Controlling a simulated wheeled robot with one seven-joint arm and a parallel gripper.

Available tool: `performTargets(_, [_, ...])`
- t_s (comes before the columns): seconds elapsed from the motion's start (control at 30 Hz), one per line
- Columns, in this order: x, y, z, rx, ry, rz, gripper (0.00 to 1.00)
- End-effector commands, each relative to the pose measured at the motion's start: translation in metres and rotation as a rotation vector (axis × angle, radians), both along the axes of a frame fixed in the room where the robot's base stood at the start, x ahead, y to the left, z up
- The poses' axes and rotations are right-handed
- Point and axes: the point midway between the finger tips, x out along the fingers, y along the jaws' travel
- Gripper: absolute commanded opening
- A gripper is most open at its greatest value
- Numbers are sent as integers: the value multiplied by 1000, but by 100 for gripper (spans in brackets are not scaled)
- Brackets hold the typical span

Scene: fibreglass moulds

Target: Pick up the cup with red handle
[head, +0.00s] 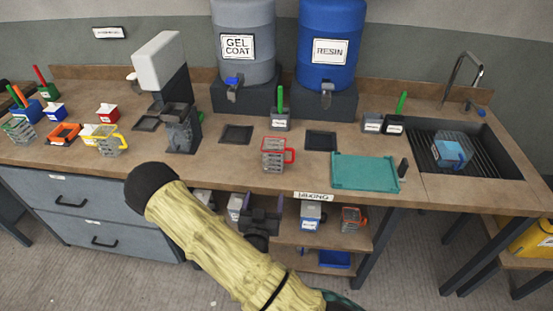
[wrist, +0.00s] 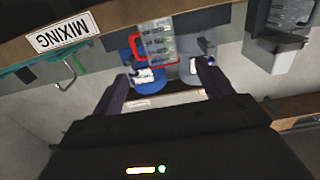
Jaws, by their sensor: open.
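The clear measuring cup with a red handle and rim (head: 273,156) stands on the bench top near its front edge, handle to the right. It also shows in the wrist view (wrist: 160,44), which is upside down, with the cup beyond and between my fingers. My gripper (head: 262,214) is open and empty, in front of the bench and lower in the picture than the cup. Its two dark fingers also show in the wrist view (wrist: 161,84), apart from the cup. Another cup with a red-orange handle (head: 350,217) sits on the shelf below.
A teal tray (head: 365,187) lies right of the cup; dark square pads (head: 236,134) lie behind it. A grey gel coat barrel (head: 243,62) and blue resin barrel (head: 331,68) stand at the back. The bench edge with a MIXING label (head: 313,196) is close to my gripper.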

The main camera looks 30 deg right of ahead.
Motion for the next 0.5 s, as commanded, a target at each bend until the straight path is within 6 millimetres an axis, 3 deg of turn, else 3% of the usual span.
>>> performTargets(0.33, [1,0,1,-9,-8,5,78])
performTargets(0.5, [12,-9,4,-8,-10,2,78])
